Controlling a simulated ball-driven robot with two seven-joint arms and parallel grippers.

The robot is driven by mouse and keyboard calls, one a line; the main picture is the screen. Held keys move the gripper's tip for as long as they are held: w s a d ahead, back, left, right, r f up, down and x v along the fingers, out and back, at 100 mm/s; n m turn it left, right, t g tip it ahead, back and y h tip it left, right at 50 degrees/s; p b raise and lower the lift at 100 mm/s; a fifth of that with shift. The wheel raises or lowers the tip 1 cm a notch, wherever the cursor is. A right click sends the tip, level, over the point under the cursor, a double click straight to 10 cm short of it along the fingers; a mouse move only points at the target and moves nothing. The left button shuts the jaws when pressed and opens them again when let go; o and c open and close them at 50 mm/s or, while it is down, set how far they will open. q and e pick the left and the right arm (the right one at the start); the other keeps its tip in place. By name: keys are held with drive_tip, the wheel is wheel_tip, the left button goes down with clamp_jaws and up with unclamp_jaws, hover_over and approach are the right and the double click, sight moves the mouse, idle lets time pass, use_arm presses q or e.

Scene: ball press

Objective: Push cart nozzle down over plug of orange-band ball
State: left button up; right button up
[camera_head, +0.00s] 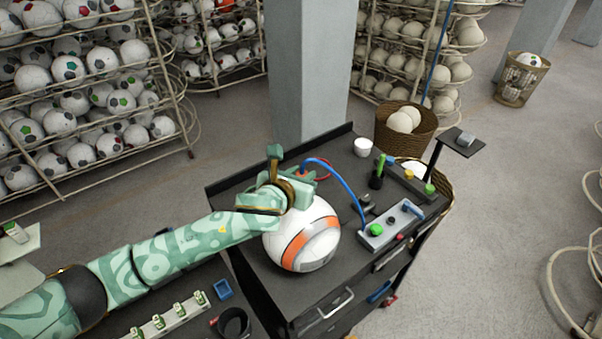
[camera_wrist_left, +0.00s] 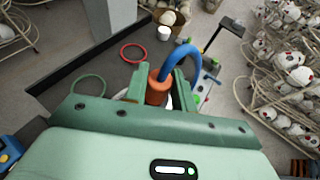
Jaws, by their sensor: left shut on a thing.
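The white ball with an orange band (camera_head: 298,243) sits on the dark cart top (camera_head: 262,278). My left gripper (camera_head: 303,190) is above the ball, at its top. In the left wrist view its green fingers are shut on the orange nozzle (camera_wrist_left: 158,89). A blue hose (camera_head: 347,188) runs from the nozzle to the cart; it also arches up in the left wrist view (camera_wrist_left: 182,52). The ball's plug is hidden under the gripper and nozzle, so I cannot tell whether the nozzle touches it. My right gripper is not in view.
A grey box with a green knob (camera_head: 391,229) and a white cup (camera_head: 363,147) stand on the cart. A red ring (camera_wrist_left: 133,53) lies behind the nozzle. A grey pillar (camera_head: 304,75) rises behind the cart. A wicker basket of balls (camera_head: 420,128) stands beyond it.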

use_arm(q)
drive_tip(key=shift+f+b, duration=0.5)
drive_tip(key=shift+f, duration=0.5)
drive_tip(key=o, duration=1.1)
drive_tip(key=v, duration=1.6)
drive_tip(key=shift+b, duration=0.3)
